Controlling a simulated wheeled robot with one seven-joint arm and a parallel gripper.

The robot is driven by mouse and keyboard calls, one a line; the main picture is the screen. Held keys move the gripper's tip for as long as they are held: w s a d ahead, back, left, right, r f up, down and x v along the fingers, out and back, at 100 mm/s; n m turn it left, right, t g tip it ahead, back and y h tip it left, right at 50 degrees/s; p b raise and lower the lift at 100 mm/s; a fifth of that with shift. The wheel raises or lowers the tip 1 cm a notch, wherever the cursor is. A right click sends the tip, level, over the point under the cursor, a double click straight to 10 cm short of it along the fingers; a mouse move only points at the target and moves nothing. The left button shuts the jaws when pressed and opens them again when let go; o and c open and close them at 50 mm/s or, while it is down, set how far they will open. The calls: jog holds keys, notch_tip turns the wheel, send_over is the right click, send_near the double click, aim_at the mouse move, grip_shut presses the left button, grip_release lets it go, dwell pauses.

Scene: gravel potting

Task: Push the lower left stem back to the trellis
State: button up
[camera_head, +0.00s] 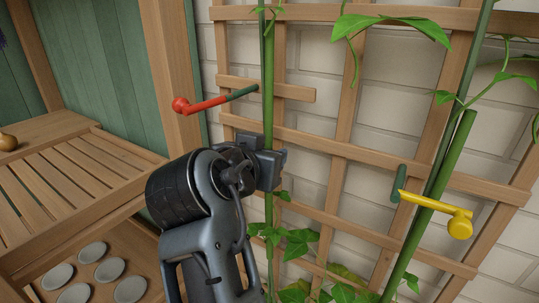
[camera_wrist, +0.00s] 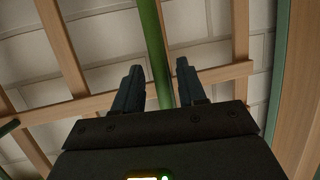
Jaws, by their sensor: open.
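The left green stem (camera_head: 268,75) runs nearly upright in front of the wooden trellis (camera_head: 340,150). Its lower part passes behind my gripper and shows again below, near leaves. My gripper (camera_head: 275,160) is at the stem's mid-height in the head view. In the wrist view my gripper (camera_wrist: 158,68) is open, with one dark finger on each side of the green stem (camera_wrist: 152,40). The stem runs down between the fingers towards the palm. I cannot tell whether any finger touches it. Trellis slats (camera_wrist: 225,73) show behind.
A red-knobbed lever (camera_head: 205,104) with a green end reaches the stem above my gripper. A yellow-knobbed lever (camera_head: 459,226) is by the thick right stem (camera_head: 440,180). A slatted wooden bench (camera_head: 70,185) stands left, with pale discs (camera_head: 92,252) below. Leaves (camera_head: 297,243) hang low.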

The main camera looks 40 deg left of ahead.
jog(key=b+v, duration=0.1)
jog(key=v, duration=0.5)
jog(key=shift+f, duration=0.1)
dwell(0.3)
jog(key=w+d+f, duration=0.3)
jog(key=d+f, duration=0.8)
jog(key=f, duration=0.2)
jog(key=s+d+f, duration=0.2)
jog(key=d+f, duration=0.3)
jog(key=d, duration=0.3)
jog(key=s+d+f, duration=0.2)
jog(key=d+f, duration=0.4)
jog(key=d, duration=0.2)
jog(key=s+d+f+m+h, duration=0.2)
jog(key=s+d, duration=1)
jog(key=d, duration=0.4)
jog(key=s+d+r+m+t+h, duration=0.1)
jog(key=s+d+r+h, duration=0.1)
jog(key=s+d+r, duration=0.2)
jog(key=s+d+r+m+t+h, duration=0.1)
jog(key=s+d+r+h, duration=0.1)
jog(key=s+d, duration=0.3)
jog(key=s+r, duration=0.1)
jog(key=s, duration=0.3)
jog(key=shift+s+r+m, duration=0.35)
jog(key=shift+r+m, duration=0.05)
